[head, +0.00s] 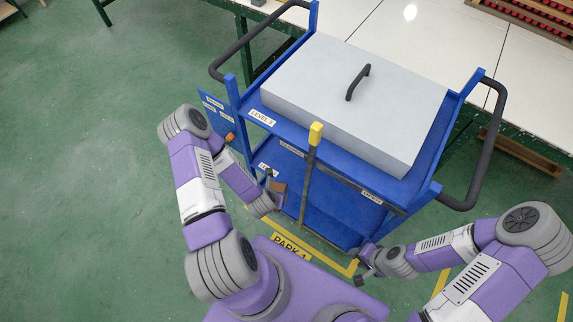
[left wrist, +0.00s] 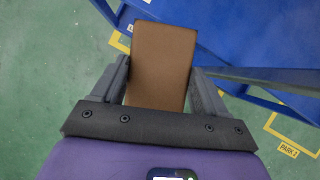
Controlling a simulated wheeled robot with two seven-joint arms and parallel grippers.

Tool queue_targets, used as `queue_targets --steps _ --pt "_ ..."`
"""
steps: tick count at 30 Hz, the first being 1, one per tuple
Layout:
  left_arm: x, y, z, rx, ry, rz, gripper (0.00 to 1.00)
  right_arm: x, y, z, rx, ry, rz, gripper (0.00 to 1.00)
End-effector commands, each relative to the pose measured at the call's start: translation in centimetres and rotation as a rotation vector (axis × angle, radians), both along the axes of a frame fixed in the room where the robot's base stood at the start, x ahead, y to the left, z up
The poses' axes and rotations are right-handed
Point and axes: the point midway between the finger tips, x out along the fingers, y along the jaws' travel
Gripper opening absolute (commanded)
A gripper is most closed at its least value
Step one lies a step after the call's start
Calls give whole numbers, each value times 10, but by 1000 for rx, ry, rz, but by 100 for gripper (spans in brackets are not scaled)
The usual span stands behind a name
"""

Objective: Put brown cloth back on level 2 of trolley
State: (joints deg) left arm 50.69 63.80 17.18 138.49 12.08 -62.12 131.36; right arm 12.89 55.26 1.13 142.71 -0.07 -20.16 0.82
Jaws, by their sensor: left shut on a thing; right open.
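The brown cloth (left wrist: 163,60) looks like a flat folded block in the left wrist view, and a small part of it (head: 279,187) shows in the head view. My left gripper (head: 277,195) is shut on it, with a finger on each side, at the near left side of the blue trolley (head: 327,215). The cloth's far end lies close to the blue trolley in the left wrist view; I cannot tell whether they touch. A LEVEL 3 label (head: 262,117) marks the trolley's upper edge, and a partly hidden label (head: 266,169) sits lower. My right gripper (head: 366,266) is open and empty by the trolley's lower front.
A grey lidded box (head: 340,105) with a black handle covers the trolley's top. An upright post with a yellow cap (head: 316,134) stands at the trolley's front. Black handles (head: 487,150) stick out at its sides. Yellow floor marking PARK 1 (head: 290,247) lies in front. Green floor is clear at left.

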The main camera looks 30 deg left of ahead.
Motion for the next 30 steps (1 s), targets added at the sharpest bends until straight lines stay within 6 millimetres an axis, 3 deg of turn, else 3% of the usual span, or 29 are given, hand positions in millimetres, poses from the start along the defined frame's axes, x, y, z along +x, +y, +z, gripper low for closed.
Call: queue_targets --steps 1,9,15,24,30 --pt "16 4 1 6 -10 -2 45 0 0 -2 0 0 0 43" --pt "87 23 1 4 -8 0 45 0 0 -11 0 0 0 43" --pt "128 33 1 1 -6 -1 45 0 0 -16 0 0 0 43" --pt "151 39 1 0 -4 -1 45 0 0 -18 0 0 0 43" --pt "150 39 -33 -1 0 0 45 0 0 -35 0 0 0 43"
